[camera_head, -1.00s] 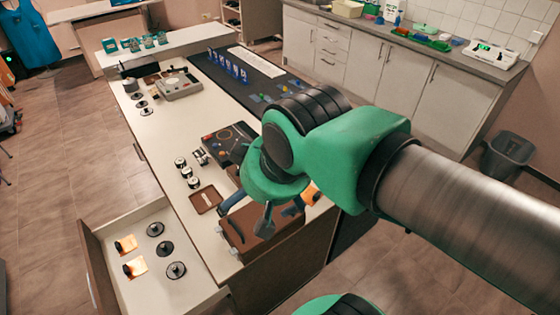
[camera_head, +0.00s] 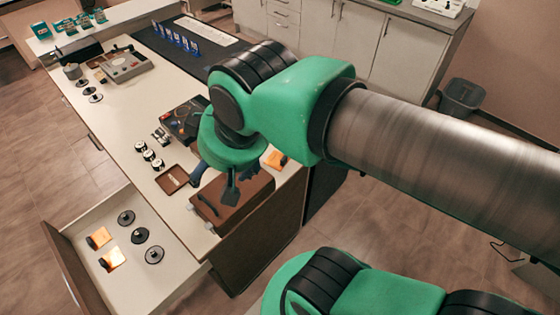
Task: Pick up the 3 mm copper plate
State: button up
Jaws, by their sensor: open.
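No thickness marking is readable, so I cannot tell which is 3 mm. My gripper (camera_head: 214,188) is open, pointing down above the brown case at the front end of the counter. It is to the right of the drawer and apart from the plates. The palm and arm hide part of the counter behind it.
The open drawer (camera_head: 77,279) also holds dark round discs with knobs (camera_head: 140,235). On the counter (camera_head: 125,130) are a brown case (camera_head: 235,208), a small brown tray (camera_head: 172,180), several small cylinders (camera_head: 149,155) and an orange item (camera_head: 276,159). Floor left of the counter is clear.

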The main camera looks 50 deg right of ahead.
jog(key=c, duration=0.5)
jog(key=w+d+f+m+g+h, duration=0.1)
jog(key=w+d+f+m+g, duration=0.1)
jog(key=w+d+f+m, duration=0.4)
jog(key=w+d+f+m+g, duration=0.1)
jog(key=w+d+f+m, duration=0.25)
jog(key=w+d, duration=0.55)
jog(key=d+f+m+g, duration=0.1)
jog(key=d+f+m, duration=0.1)
jog(key=d+f, duration=0.4)
jog(key=s+d+f+m+p, duration=0.1)
jog(key=d+f+m, duration=0.1)
jog(key=d+f, duration=0.4)
jog(key=d+f+m+g+y, duration=0.1)
jog(key=d+f+m, duration=0.1)
jog(key=d+f, duration=0.4)
jog(key=shift+s+d+f+m+g+p, duration=0.15)
jog(key=shift+d, duration=0.5)
jog(key=shift+s+d+f+m+g+p, duration=0.1)
jog(key=shift+s+d+g+p, duration=0.05)
jog(key=shift+d, duration=0.45)
